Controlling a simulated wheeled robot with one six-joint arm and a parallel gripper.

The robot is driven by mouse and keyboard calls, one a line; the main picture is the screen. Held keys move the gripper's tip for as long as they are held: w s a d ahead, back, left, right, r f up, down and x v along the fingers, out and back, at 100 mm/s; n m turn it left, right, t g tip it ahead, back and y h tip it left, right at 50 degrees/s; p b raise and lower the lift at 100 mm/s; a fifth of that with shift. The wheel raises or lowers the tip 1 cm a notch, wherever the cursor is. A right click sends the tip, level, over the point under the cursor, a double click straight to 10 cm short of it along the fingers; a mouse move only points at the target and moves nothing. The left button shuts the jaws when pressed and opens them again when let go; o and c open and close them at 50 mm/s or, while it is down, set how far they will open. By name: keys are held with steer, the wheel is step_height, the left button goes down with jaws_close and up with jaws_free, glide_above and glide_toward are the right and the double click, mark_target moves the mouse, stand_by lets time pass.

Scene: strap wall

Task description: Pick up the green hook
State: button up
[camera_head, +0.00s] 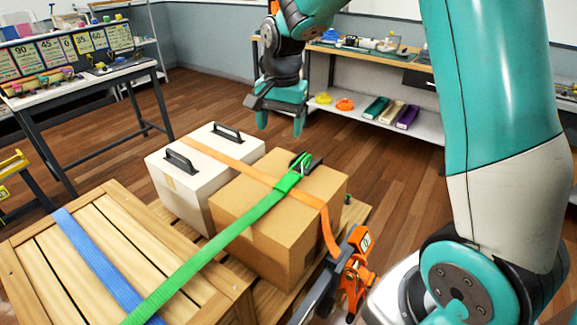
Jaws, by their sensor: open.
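A green strap (215,240) runs diagonally from the slatted wooden crate (60,265) up over the cardboard box (255,225). At its upper end, on the box top, is a green fitting with dark parts (300,163), which looks like the green hook; its exact shape is too small to tell. My gripper (281,124) is above and slightly left of this fitting in the picture, pointing down. Its two teal fingers are apart with nothing between them. It does not touch the fitting.
An orange strap (230,160) crosses the white case (165,160) and the box, passing beside the green fitting. Black handles (180,161) stand up on the case. An orange ratchet (355,265) is at front right. Tables stand at left and behind; wooden floor lies between.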

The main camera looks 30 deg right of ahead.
steer(key=w+d+f+m, duration=0.2)
steer(key=w+d+m, duration=0.1)
steer(key=d, duration=0.1)
steer(key=p, duration=0.3)
glide_above(290, 177)
steer(key=shift+h, duration=0.3)
step_height(290, 177, down, 10)
steer(key=shift+w+f, duration=0.1)
steer(key=f+p, duration=0.2)
steer(key=f, duration=0.1)
steer(key=f+p, duration=0.1)
steer(key=f, duration=0.1)
steer(key=shift+s+a+f, duration=0.1)
steer(key=shift+s+f, duration=0.05)
steer(key=shift+s, duration=0.1)
steer(key=shift+w+f, duration=0.1)
steer(key=shift+f, duration=0.45)
steer(key=c, duration=1.1)
steer(key=shift+r, duration=0.15)
step_height(290, 177, up, 20)
steer(key=b, duration=0.4)
